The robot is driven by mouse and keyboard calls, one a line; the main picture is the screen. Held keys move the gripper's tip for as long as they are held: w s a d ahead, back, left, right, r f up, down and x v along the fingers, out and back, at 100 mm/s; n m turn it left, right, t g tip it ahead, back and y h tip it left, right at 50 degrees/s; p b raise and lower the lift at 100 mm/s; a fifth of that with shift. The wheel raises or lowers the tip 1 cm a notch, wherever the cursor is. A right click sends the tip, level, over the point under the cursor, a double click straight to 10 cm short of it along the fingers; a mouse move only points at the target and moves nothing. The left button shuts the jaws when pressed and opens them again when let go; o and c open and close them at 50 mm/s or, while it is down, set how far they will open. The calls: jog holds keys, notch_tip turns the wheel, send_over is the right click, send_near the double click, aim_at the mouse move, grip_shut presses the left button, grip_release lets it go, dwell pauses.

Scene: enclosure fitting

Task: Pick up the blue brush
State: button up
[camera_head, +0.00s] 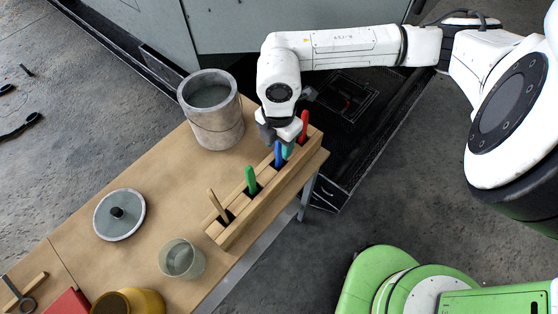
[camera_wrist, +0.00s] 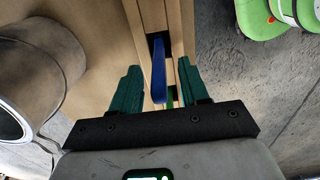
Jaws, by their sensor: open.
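The blue brush (camera_head: 278,154) stands with its blue handle up in a slot of a wooden holder (camera_head: 233,231) on the table. My gripper (camera_head: 283,140) is over the holder, right at the blue handle's upper end in the head view. In the wrist view, my gripper (camera_wrist: 158,80) is open, with its teal fingers apart and the blue handle (camera_wrist: 159,70) showing between them. I cannot tell whether either finger touches it. The brush's lower end is hidden in the holder.
A red handle (camera_head: 304,125), a green handle (camera_head: 251,180) and a tan handle (camera_head: 218,206) stand in the same holder. A grey bucket (camera_head: 213,117), a round lid (camera_head: 119,215) and a clear cup (camera_head: 181,259) are on the table.

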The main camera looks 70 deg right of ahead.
jog(key=shift+f, duration=0.85)
jog(key=shift+c, duration=0.2)
grip_shut()
